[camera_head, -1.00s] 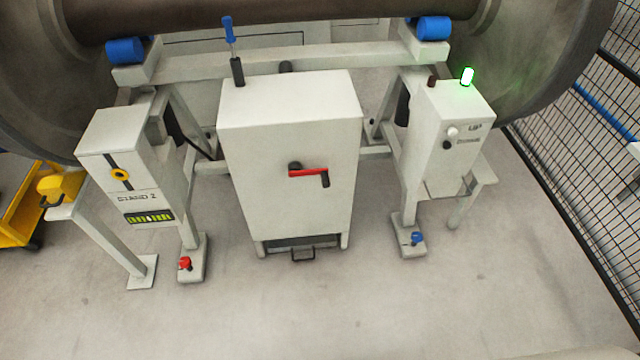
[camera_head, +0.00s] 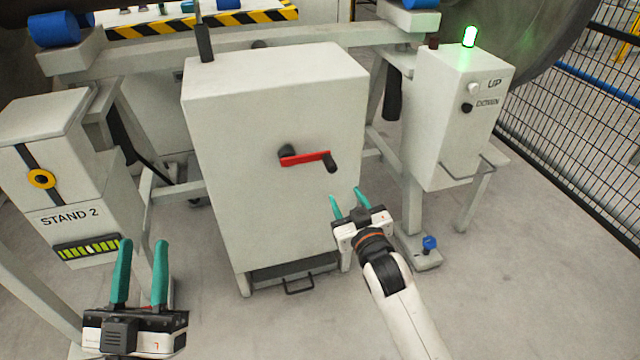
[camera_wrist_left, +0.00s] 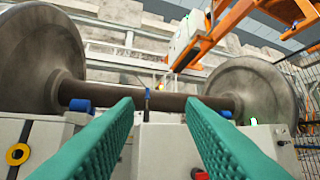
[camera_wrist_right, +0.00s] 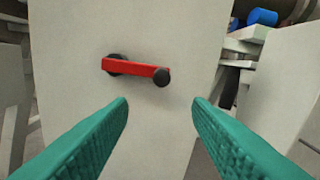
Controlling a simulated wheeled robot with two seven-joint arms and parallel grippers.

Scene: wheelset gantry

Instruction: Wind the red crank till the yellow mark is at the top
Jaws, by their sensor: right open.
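The red crank (camera_head: 305,158) is on the front of the white cabinet (camera_head: 270,210). Its arm points right and slightly down from a black hub to a black knob. In the right wrist view the crank (camera_wrist_right: 140,68) is ahead of the fingers, above their tips. My right gripper (camera_head: 346,195) is open and empty, below and right of the knob and apart from it. My left gripper (camera_head: 143,243) is open and empty, left of the cabinet before the STAND 2 post. A yellow ring (camera_head: 42,179) sits on a black strip on that post; I see no other clear yellow mark.
A control box (camera_head: 455,120) with UP and DOWN buttons and a lit green lamp (camera_head: 469,37) stands right of the cabinet. A black lever (camera_head: 204,43) rises behind the cabinet top. Mesh fencing (camera_head: 580,110) bounds the right. Floor is free in front.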

